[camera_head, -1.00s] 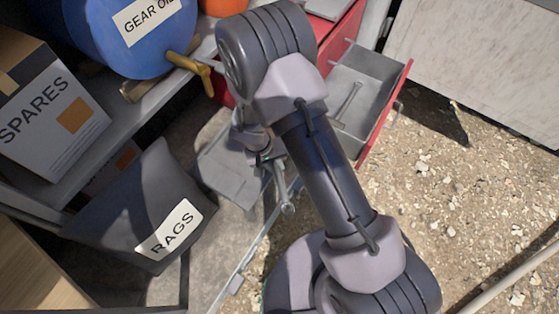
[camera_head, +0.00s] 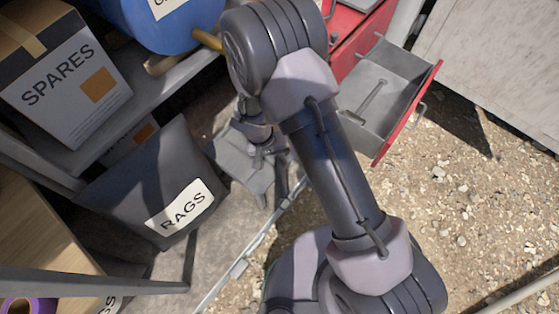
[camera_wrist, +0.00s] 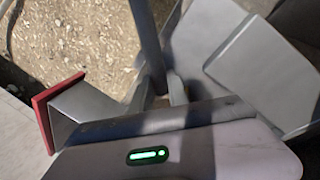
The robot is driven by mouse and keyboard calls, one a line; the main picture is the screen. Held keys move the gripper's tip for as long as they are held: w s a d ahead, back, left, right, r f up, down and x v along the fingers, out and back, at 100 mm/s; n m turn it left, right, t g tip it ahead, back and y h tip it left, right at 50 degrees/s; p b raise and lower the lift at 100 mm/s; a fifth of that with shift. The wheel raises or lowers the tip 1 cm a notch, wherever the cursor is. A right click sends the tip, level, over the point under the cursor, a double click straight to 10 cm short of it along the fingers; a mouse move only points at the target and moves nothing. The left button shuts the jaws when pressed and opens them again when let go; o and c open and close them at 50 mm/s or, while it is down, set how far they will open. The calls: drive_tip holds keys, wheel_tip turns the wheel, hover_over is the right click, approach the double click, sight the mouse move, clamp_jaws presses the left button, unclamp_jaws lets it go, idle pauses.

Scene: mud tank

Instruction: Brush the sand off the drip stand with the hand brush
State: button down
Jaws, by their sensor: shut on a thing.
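My gripper (camera_head: 277,160) is partly hidden behind my own arm in the head view. In the wrist view its fingertips (camera_wrist: 160,92) are closed around a long grey metal bar (camera_wrist: 148,42), which looks like a spanner. In the head view the bar (camera_head: 291,183) shows only as a thin dark piece beside the arm. A grey angled metal piece (camera_head: 235,160) lies left of the gripper; it seems to be the grey panels (camera_wrist: 238,55) in the wrist view. I cannot tell whether it is the drip stand. I cannot make out a hand brush.
An open red-fronted drawer (camera_head: 413,108) holds a spanner (camera_head: 374,98). A dark RAGS bin (camera_head: 135,190), a SPARES box (camera_head: 65,85) and a blue drum (camera_head: 165,28) crowd the left. A grey bar (camera_head: 90,283) crosses the lower left. Gravel on the right is open.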

drive_tip(key=shift+w+d, duration=1)
drive_tip(key=shift+w, duration=0.25)
drive_tip(key=shift+w+d, duration=1)
drive_tip(key=shift+w, duration=0.3)
drive_tip(key=shift+w+d, duration=1)
drive_tip(key=shift+w, duration=0.25)
drive_tip(key=shift+s+a+b, duration=0.1)
drive_tip(key=shift+s+a, duration=1)
drive_tip(key=shift+s, duration=0.3)
drive_tip(key=shift+s+a+b, duration=0.1)
drive_tip(key=shift+s+a, duration=1)
drive_tip(key=shift+s, duration=0.35)
drive_tip(key=shift+s+a+b, duration=0.1)
drive_tip(key=shift+s+a, duration=1)
drive_tip(key=shift+s, duration=0.3)
drive_tip(key=shift+r+p, duration=1.65)
drive_tip(key=shift+r, duration=1.4)
wheel_tip(320, 180, up, 3)
drive_tip(key=shift+f+p, duration=0.1)
drive_tip(key=shift+p, duration=0.65)
